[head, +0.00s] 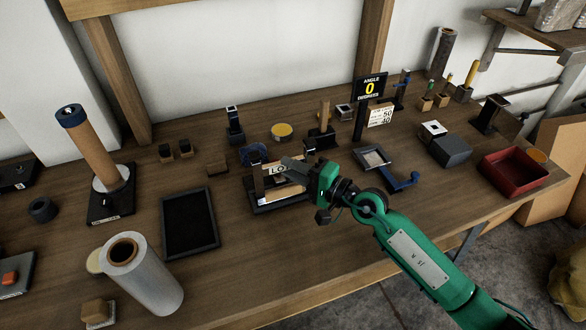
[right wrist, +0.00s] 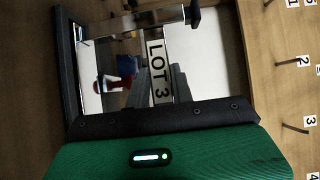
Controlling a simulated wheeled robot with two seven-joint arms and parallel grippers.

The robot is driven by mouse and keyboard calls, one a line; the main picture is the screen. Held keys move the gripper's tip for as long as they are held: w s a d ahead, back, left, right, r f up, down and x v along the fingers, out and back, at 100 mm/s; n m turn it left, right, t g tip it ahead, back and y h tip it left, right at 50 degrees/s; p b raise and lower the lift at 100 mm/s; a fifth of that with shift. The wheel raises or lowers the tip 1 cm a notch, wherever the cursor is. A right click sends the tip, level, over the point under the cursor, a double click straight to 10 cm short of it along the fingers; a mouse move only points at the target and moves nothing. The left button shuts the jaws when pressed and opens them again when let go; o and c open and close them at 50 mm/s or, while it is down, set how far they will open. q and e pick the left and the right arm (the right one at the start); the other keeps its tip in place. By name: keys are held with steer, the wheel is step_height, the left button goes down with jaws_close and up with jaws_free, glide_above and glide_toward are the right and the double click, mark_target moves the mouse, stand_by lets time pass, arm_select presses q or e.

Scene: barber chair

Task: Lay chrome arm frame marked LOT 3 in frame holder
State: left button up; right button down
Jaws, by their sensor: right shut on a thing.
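My right gripper (head: 292,166) is shut on the chrome arm frame (head: 284,196), at its LOT label (head: 277,170). The right wrist view shows the label (right wrist: 158,72) reading LOT 3, turned sideways, with the shiny frame (right wrist: 105,60) around it and grey gripper fingers (right wrist: 177,84) beside it. The frame is at the frame holder (head: 263,208), a dark base with upright posts on the bench. The arm hides part of the holder, and I cannot tell whether the frame rests on it. My left gripper is not in view.
A black tray (head: 190,222) lies left of the holder, with a silver roll (head: 148,280) near the front edge. To the right are a small framed plate (head: 373,157), a blue crank handle (head: 405,182) and a red bin (head: 514,172). An ANGLE display (head: 369,88) stands behind.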

steer(key=c, duration=1.1)
jaws_free()
steer(key=shift+r, duration=0.1)
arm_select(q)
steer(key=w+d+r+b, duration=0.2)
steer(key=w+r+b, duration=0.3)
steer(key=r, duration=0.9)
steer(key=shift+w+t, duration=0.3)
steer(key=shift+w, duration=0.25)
arm_select(e)
steer(key=shift+v, duration=6.9)
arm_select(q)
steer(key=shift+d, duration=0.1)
arm_select(e)
steer(key=shift+a, duration=0.1)
